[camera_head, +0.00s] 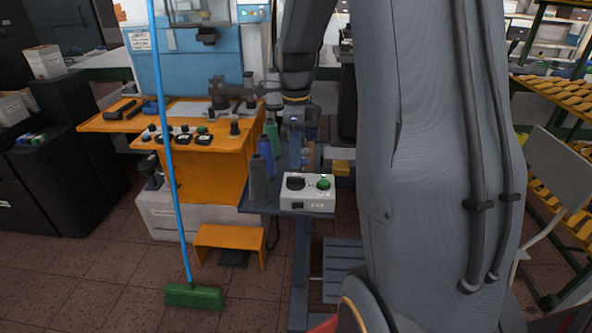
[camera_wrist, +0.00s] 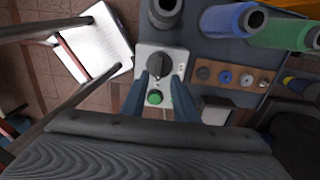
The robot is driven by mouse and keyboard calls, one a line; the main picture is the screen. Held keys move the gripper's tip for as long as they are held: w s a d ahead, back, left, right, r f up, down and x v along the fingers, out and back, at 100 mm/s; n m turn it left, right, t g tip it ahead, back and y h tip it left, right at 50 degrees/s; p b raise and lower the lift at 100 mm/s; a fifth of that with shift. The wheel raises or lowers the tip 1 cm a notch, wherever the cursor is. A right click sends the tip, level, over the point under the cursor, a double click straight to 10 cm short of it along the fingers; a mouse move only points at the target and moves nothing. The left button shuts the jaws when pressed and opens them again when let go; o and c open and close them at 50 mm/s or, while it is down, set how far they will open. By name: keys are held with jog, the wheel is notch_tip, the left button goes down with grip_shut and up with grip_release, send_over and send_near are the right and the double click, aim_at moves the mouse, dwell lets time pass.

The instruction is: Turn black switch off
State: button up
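A white control box (camera_head: 308,204) sits at the near edge of a small dark table in the head view. It carries a round black switch (camera_head: 296,183) on the left and a green button (camera_head: 323,182) on the right. In the wrist view the black switch (camera_wrist: 159,66) has a raised handle lying along the picture's vertical, and the green button (camera_wrist: 154,98) is below it. My gripper (camera_wrist: 159,78) is open and empty, its two blue-grey fingers apart on either side of the green button, tips just below the switch in the picture. Whether they touch the box cannot be told.
A blue-handled broom (camera_head: 168,140) stands upright at the left, by an orange bench (camera_head: 213,165).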

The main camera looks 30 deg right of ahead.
aim_at(296, 177)
jog(key=shift+f+p, duration=0.7)
jog(key=shift+f, duration=2.5)
grip_shut()
